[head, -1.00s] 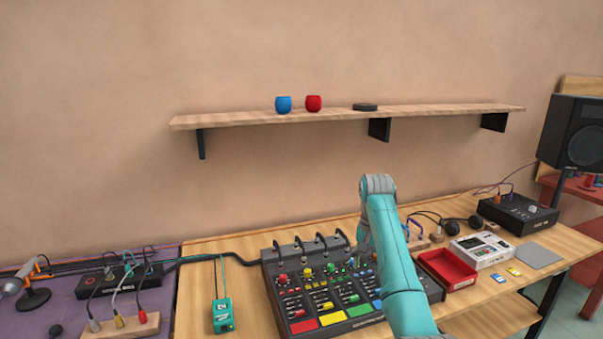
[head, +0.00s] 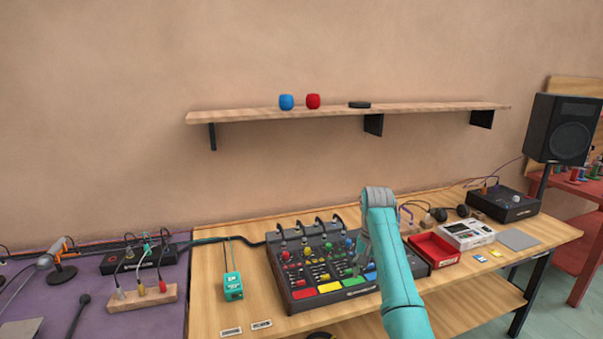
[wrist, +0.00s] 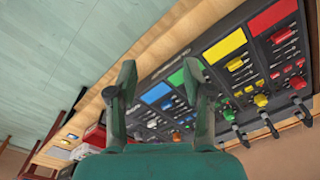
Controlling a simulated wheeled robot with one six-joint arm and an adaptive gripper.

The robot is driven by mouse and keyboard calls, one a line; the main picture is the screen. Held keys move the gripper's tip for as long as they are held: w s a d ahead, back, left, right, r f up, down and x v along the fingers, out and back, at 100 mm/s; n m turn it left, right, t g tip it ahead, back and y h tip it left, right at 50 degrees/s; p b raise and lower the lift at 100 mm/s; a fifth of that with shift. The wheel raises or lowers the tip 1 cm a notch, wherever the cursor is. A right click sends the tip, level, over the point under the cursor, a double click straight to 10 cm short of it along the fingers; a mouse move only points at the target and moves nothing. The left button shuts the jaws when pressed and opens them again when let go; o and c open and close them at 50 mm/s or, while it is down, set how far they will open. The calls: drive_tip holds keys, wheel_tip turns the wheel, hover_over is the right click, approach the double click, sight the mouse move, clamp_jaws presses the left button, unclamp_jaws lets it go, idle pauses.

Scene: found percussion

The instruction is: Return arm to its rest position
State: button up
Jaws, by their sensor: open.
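My teal arm rises in the head view in front of the mixer, bent at a grey elbow joint. My gripper (wrist: 160,85) shows in the wrist view with its two teal fingers apart and nothing between them. In the head view the gripper is mostly hidden behind my arm. The black mixer (head: 300,290) with colored knobs and red, yellow, green and blue pads lies on the wooden table (head: 210,300). In the wrist view the mixer (wrist: 235,75) is beyond the fingers, apart from them.
A red tray (head: 436,259) and a white device (head: 466,235) stand right of my arm. A teal box (head: 232,287) is left of the mixer. A black speaker (head: 563,129) stands at right.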

drive_tip(key=s+f+n+t, duration=0.15)
drive_tip(key=s+f, duration=0.35)
drive_tip(key=f, duration=0.8)
drive_tip(key=s+f+t, duration=0.2)
drive_tip(key=s+f, duration=0.2)
drive_tip(key=f, duration=1)
drive_tip(key=s+f+t, duration=0.2)
drive_tip(key=s+f, duration=0.4)
drive_tip(key=s, duration=0.4)
drive_tip(key=s+f+t, duration=0.1)
drive_tip(key=s+f, duration=0.4)
drive_tip(key=s, duration=0.5)
drive_tip(key=s+r+n+t, duration=0.1)
drive_tip(key=s+r+t, duration=0.15)
drive_tip(key=s, duration=0.85)
drive_tip(key=s+r+n+t, duration=0.1)
drive_tip(key=s+r, duration=0.2)
drive_tip(key=s, duration=0.8)
drive_tip(key=s+r+t, duration=0.2)
drive_tip(key=s+r, duration=0.6)
drive_tip(key=r, duration=0.3)
drive_tip(key=s+r+n+t, duration=0.1)
drive_tip(key=s+r+t, duration=0.1)
drive_tip(key=s+r, duration=0.6)
wheel_tip(320, 180, up, 4)
drive_tip(key=shift+r, duration=0.25)
